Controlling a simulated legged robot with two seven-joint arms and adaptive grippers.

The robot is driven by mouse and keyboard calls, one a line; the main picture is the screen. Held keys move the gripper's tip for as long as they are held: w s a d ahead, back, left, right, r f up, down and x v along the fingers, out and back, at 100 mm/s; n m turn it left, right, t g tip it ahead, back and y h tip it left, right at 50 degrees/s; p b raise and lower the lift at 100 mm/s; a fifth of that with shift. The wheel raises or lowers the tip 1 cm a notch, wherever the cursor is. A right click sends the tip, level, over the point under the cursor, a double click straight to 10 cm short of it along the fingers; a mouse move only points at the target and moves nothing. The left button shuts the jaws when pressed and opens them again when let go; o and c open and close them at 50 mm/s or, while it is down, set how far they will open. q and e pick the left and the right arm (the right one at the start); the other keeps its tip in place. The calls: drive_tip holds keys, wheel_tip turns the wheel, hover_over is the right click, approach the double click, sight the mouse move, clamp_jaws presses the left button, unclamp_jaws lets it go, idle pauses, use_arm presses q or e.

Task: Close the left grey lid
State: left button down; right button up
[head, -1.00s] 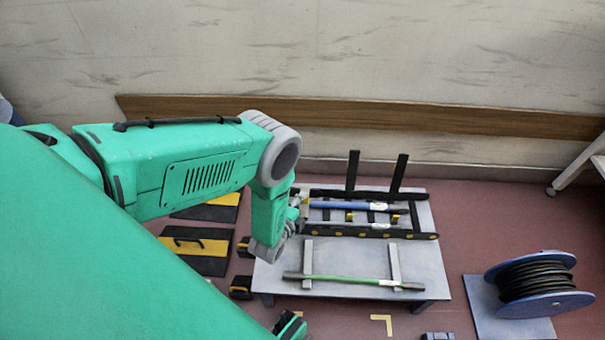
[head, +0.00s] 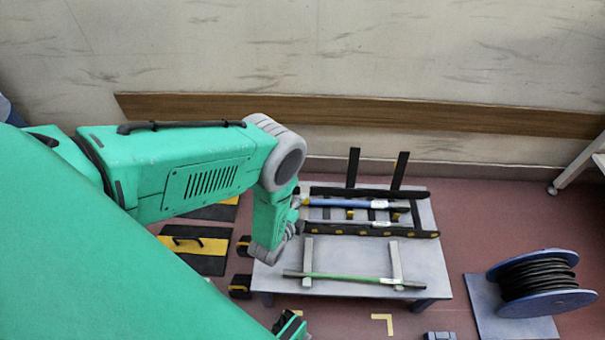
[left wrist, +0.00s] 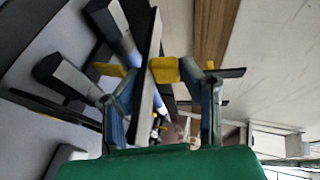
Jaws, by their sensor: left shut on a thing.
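No lid can be told for sure as the left grey lid. My left arm reaches from the left over the low grey table (head: 430,265); its gripper (head: 301,201) is mostly hidden behind my wrist, at the left end of the black rack (head: 340,230). In the left wrist view the yellow-padded left gripper (left wrist: 150,70) is shut on a thin dark panel (left wrist: 146,92) that runs between its fingers. Two dark uprights (head: 353,168) (head: 399,171) stand at the back of the rack. A blue tube (head: 350,203) lies in it.
A green rod (head: 350,279) lies across two grey supports at the table's front. Black-and-yellow panels (head: 195,246) lie on the floor at left. A cable reel (head: 540,283) stands at right. A wooden rail (head: 400,115) runs along the wall behind.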

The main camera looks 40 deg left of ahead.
use_arm(q)
drive_tip(key=shift+s+d+f, duration=0.25)
drive_tip(key=shift+d+f, duration=0.1)
drive_tip(key=shift+f, duration=0.05)
drive_tip(key=c, duration=1.3)
unclamp_jaws()
drive_tip(key=shift+f, duration=0.1)
drive_tip(key=shift+w, duration=0.1)
drive_tip(key=shift+a, duration=0.15)
